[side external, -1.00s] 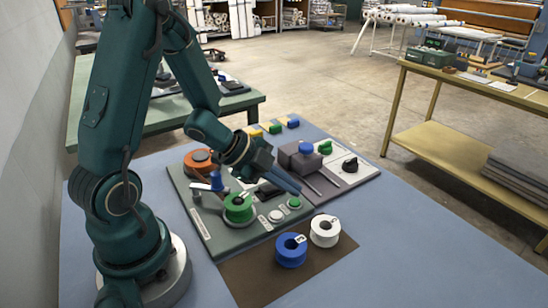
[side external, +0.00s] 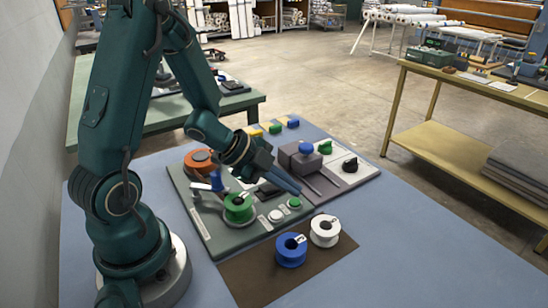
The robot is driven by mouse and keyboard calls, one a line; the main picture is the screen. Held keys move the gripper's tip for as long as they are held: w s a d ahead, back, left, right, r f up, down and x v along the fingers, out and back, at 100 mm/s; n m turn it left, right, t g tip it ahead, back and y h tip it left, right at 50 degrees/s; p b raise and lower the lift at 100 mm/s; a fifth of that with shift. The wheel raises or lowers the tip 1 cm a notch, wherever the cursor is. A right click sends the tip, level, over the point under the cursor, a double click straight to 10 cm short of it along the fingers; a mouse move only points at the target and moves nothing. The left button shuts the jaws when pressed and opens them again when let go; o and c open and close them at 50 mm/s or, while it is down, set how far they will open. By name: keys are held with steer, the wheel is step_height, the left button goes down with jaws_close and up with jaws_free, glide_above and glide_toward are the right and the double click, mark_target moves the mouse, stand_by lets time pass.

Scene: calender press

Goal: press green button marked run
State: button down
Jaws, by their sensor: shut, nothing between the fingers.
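A small round green button (side external: 294,203) sits near the front right corner of the grey-green control panel (side external: 232,240). Any marking on it is too small to read. My gripper (side external: 298,191) is shut and empty, with its fingers slanting down to the right. In this view its tip appears just behind and above the green button; whether it touches anything I cannot tell. A white button (side external: 275,216) is to the left of the green one. A larger green spool (side external: 238,209) stands farther left on the panel.
A blue spool (side external: 291,250) and a white spool (side external: 325,230) stand on a brown mat (side external: 245,279) in front. Behind are a blue-topped block (side external: 306,156), an orange disc (side external: 200,160) and a blue lever (side external: 216,181). The blue tabletop at right is clear.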

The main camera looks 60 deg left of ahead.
steer(key=shift+f, duration=0.1)
stand_by(0.6)
steer(key=shift+f, duration=0.35)
